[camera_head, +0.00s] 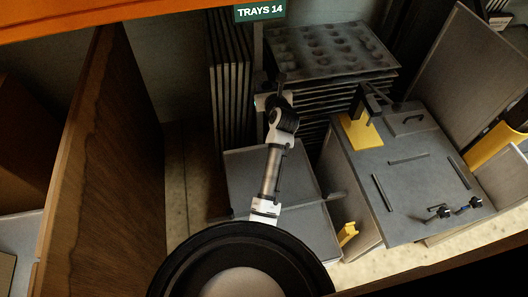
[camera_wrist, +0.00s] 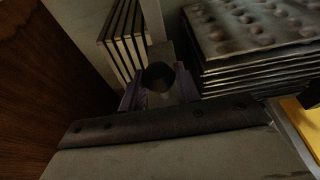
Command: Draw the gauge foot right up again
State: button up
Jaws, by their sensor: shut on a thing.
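My gripper (camera_head: 272,100) reaches to the back of the bay, in front of a pale upright post (camera_head: 257,55). In the wrist view its two purplish fingers (camera_wrist: 158,92) are shut on a dark round knob (camera_wrist: 161,76), at the foot of the post (camera_wrist: 153,20) as seen there. The knob may belong to the gauge, but I cannot tell. The gauge foot itself cannot be made out; the fingers and the dark grey bar (camera_wrist: 165,122) in front hide what lies below.
A stack of dimpled trays (camera_head: 330,50) stands right of the gripper, and upright trays (camera_head: 228,75) stand left. A grey machine (camera_head: 410,165) with a yellow block (camera_head: 360,132) fills the right. A wooden panel (camera_head: 105,150) bounds the left. A flat grey surface (camera_head: 250,170) lies under my arm.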

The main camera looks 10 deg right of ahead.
jog(key=shift+r, duration=4.05)
jog(key=o, duration=1.2)
jog(key=shift+c, duration=0.2)
jog(key=shift+f, duration=0.1)
jog(key=s, duration=0.9)
